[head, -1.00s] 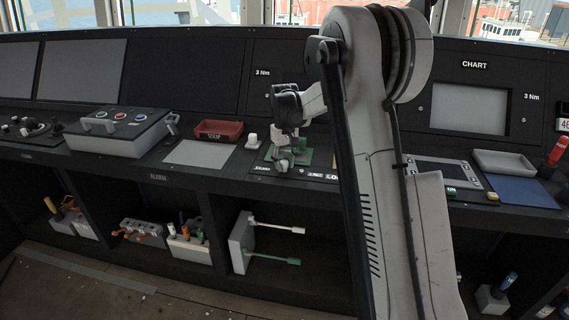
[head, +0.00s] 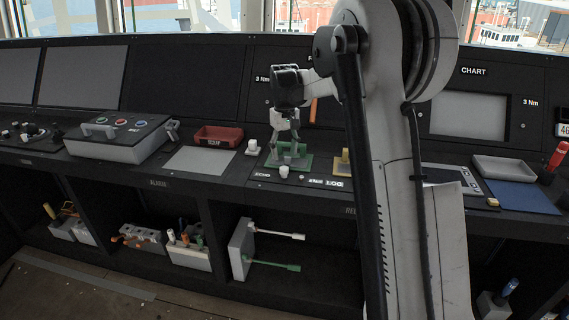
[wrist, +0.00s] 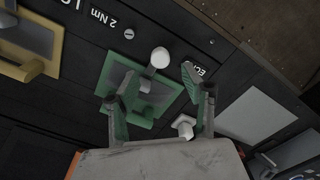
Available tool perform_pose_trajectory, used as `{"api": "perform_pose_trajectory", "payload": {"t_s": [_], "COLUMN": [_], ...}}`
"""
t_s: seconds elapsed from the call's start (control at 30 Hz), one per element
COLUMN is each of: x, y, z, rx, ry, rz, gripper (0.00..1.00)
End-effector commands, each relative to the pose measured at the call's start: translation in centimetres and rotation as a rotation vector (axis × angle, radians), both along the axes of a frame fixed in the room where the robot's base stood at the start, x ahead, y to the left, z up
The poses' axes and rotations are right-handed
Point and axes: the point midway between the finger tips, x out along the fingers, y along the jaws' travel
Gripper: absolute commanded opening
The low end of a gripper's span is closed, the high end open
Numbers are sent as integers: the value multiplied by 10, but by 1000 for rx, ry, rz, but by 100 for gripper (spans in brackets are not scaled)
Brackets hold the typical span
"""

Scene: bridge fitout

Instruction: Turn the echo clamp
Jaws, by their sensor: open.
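The echo clamp is a green square plate (head: 304,164) on the console top, by the ECHO label (head: 263,174). In the wrist view the green plate (wrist: 112,73) carries a grey lever or block (wrist: 150,87) and a round white knob (wrist: 160,57) at one edge. That knob (head: 284,172) shows at the plate's front edge in the head view. My gripper (head: 288,153) points down over the plate, its fingers apart and partly hiding the clamp. In the wrist view my gripper (wrist: 152,84) is open, with the grey part between its fingers; contact cannot be told.
A yellow-framed fitting (wrist: 48,68) by the LOG label stands to the right in the head view (head: 346,160). A white square-based knob (head: 252,147) stands left of the clamp, beside a red tray (head: 218,136) and a grey pad (head: 199,160). Shelves lie below.

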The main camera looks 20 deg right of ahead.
Motion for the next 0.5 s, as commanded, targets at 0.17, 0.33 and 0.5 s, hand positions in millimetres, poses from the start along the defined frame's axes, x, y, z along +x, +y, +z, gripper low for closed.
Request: {"api": "perform_pose_trajectory", "payload": {"t_s": [0.17,0.33,0.5], "x": [0,0,0], "y": [0,0,0], "z": [28,40,43], "rx": [0,0,0], "ry": [0,1,1], "rz": [0,0,0], "gripper": [44,44,44]}}
